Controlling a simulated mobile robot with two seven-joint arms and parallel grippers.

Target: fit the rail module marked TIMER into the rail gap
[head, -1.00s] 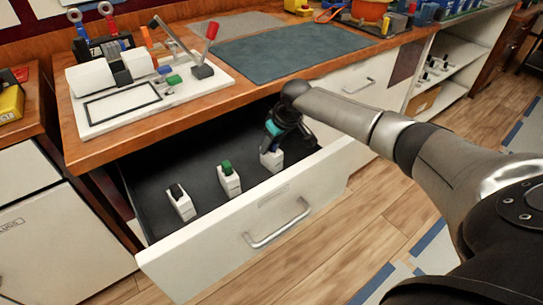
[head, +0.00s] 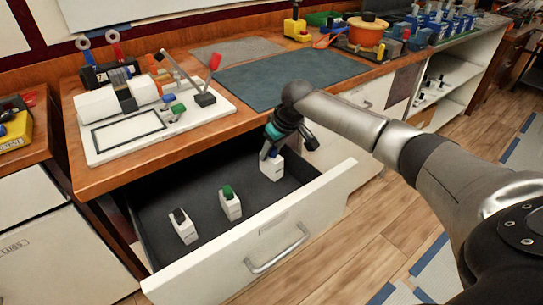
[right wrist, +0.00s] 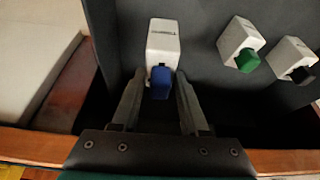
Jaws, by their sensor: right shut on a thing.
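A white rail module with a blue lever (head: 272,166) is in my right gripper (head: 271,153), above the open drawer's floor. In the right wrist view, the fingers (right wrist: 160,103) are shut around the blue lever, and the white body (right wrist: 163,40) extends beyond them. Its printed label is too small to read surely. The white board (head: 190,126) on the counter carries a rail with white blocks (head: 98,105) and dark grey parts (head: 125,97) between them. I cannot tell exactly where the gap is. My left gripper is out of view.
The drawer (head: 150,222) holds two other white modules, one with a green lever (head: 230,204) and one with a black lever (head: 183,227). The board also has a raised lever with a red tip (head: 215,62). A blue-grey mat (head: 290,78) lies clear beside it.

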